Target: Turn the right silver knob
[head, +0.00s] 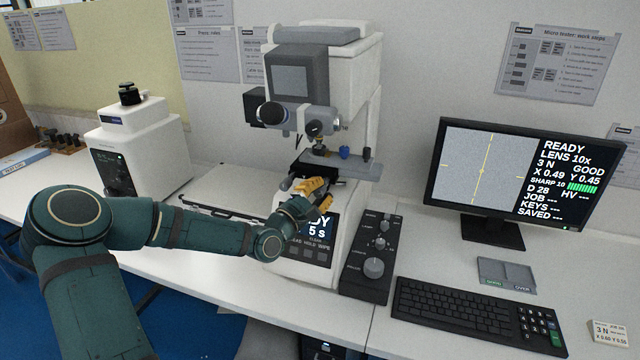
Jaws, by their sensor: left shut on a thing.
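The white micro tester (364,70) stands at the back middle, with a dark stage below its turret (313,124). My left gripper (314,186), with yellow fingers, is at the front of this stage, above the tester's front display (318,226). It is shut on a small part there, which I take to be the right silver knob. The fingers hide that knob, so its turn angle cannot be read. A small grey part (285,184) shows just left of the fingers. My right gripper is not in view.
A dark control box (358,290) with several knobs stands right of the tester. A monitor (479,178), keyboard (470,318) and grey tray (507,275) are further right. A second tester (150,140) stands left. A flat case (215,186) lies behind my left forearm.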

